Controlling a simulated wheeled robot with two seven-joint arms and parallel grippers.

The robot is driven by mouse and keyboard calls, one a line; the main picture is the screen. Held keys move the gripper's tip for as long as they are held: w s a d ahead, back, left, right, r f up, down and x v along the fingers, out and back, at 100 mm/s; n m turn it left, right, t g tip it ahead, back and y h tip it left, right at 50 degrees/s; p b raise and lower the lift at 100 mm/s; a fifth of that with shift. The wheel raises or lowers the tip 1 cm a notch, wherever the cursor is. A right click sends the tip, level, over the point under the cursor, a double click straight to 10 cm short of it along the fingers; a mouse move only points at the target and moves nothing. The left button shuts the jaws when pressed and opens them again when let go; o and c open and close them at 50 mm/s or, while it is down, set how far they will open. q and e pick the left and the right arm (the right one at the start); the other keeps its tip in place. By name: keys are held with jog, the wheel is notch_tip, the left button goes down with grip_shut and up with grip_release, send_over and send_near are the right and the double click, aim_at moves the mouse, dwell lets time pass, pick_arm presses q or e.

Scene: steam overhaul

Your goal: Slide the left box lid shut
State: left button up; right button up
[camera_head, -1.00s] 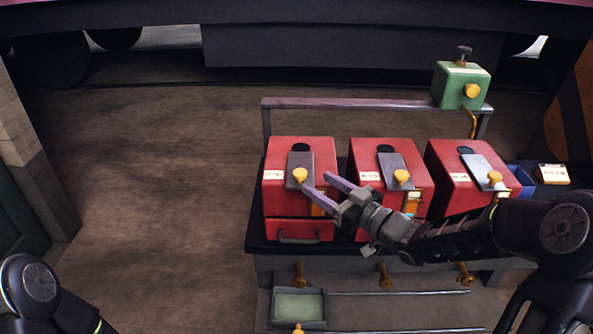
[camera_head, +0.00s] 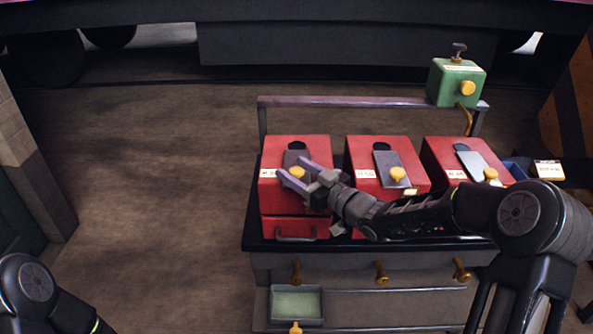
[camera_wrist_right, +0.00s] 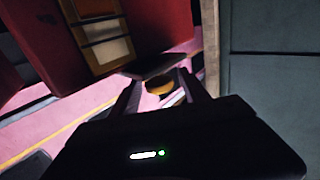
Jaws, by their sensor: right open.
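The left box (camera_head: 268,200) is red, with a dark slot at the top of its sloped front. Its lid is a dark grey plate (camera_head: 291,156) with a yellow knob (camera_head: 297,172) at the lower end; a dark hole shows above the plate. My right gripper (camera_head: 292,166) is open, its fingers on either side of the knob in the head view. The wrist view shows the knob (camera_wrist_right: 160,87) between the spread fingers, beside the dark plate edge. Whether the fingers touch it, I cannot tell. My left gripper is out of view.
Two more red boxes, the middle one (camera_head: 361,151) and the right one (camera_head: 437,155), stand to the right with similar lids. A green box (camera_head: 442,83) sits on the rail behind. Brass handles and a green-bottomed tray (camera_head: 296,304) are below. Floor is clear at left.

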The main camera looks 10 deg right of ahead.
jog(key=shift+c, duration=0.4)
grip_shut()
dwell(0.9)
